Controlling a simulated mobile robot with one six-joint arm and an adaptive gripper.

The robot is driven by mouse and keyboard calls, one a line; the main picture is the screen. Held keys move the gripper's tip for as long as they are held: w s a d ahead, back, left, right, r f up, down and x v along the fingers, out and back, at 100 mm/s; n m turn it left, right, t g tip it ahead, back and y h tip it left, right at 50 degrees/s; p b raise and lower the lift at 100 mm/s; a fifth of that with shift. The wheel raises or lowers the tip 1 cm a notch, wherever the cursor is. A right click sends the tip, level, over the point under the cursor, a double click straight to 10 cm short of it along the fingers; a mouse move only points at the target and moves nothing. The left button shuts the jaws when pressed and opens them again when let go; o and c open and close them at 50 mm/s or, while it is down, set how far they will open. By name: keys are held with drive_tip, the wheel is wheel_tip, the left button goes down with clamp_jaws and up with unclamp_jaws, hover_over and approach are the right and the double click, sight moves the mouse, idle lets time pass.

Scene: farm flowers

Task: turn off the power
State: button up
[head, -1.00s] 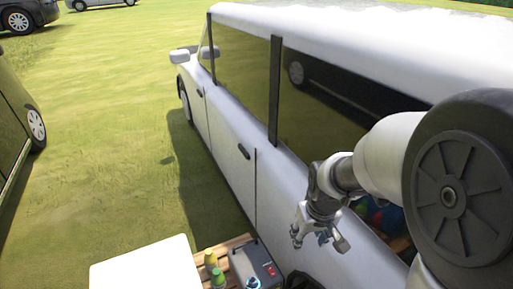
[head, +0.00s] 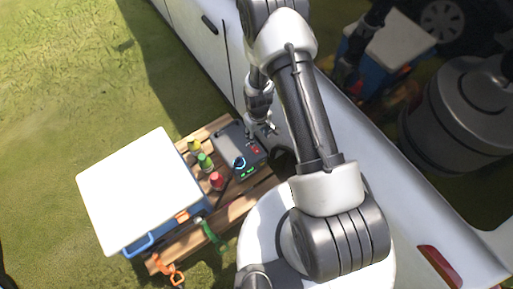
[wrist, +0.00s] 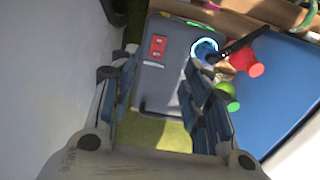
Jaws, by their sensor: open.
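The power unit is a dark grey box (head: 228,140) on a wooden table beside a white car. It has a red switch (head: 256,149), a blue round part and small green lit spots on its near side. In the wrist view the grey box (wrist: 173,75) lies beyond my fingers, with a red two-part switch (wrist: 158,47) and a glowing blue ring (wrist: 205,47). My gripper (head: 268,129) is above the box's right edge, by the car. It also shows in the wrist view (wrist: 157,78), open and empty, its fingers apart from the switch. I cannot tell the switch's position.
The wooden table (head: 232,208) also holds yellow, green and red (head: 217,181) bottles. A blue cooler with a white lid (head: 140,190) stands at left. The white car's side (head: 195,50) is close along the right of the table. Grass lies open at left.

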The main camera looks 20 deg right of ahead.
sight(257, 152)
wheel_tip(257, 152, down, 14)
drive_tip(key=b, duration=0.4)
drive_tip(key=shift+f, duration=0.2)
drive_tip(key=shift+c, duration=0.5)
